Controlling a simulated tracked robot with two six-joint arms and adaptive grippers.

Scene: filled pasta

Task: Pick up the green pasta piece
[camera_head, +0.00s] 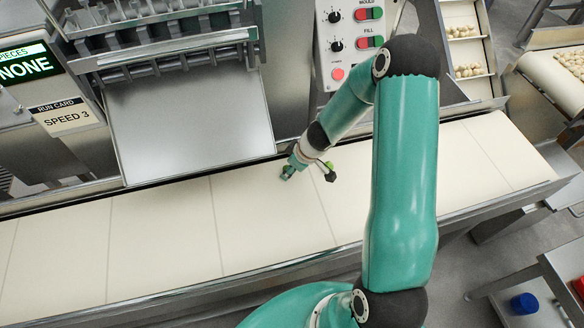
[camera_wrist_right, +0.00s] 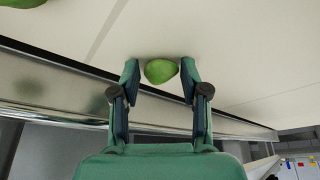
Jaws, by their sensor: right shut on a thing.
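In the right wrist view a smooth green pasta piece (camera_wrist_right: 161,71) sits between the two fingertips of my right gripper (camera_wrist_right: 160,68). The gripper is shut on it, with a finger on each side. It is at or just above the cream belt (camera_wrist_right: 235,50); I cannot tell if it touches. A second green piece (camera_wrist_right: 22,3) is cut off at the top left corner. In the head view my right arm reaches down to the belt, and its wrist hides much of the gripper. A small green patch (camera_head: 329,164) shows beside it. My left gripper is not in view.
The belt (camera_head: 160,235) is clear to the left and right of my arm. A metal chute (camera_head: 190,125) stands behind it, next to a control panel (camera_head: 348,45) with knobs and buttons. A sign reads "SPEED 3" (camera_head: 67,116). Trays of pale pasta (camera_head: 465,50) stand at the back right.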

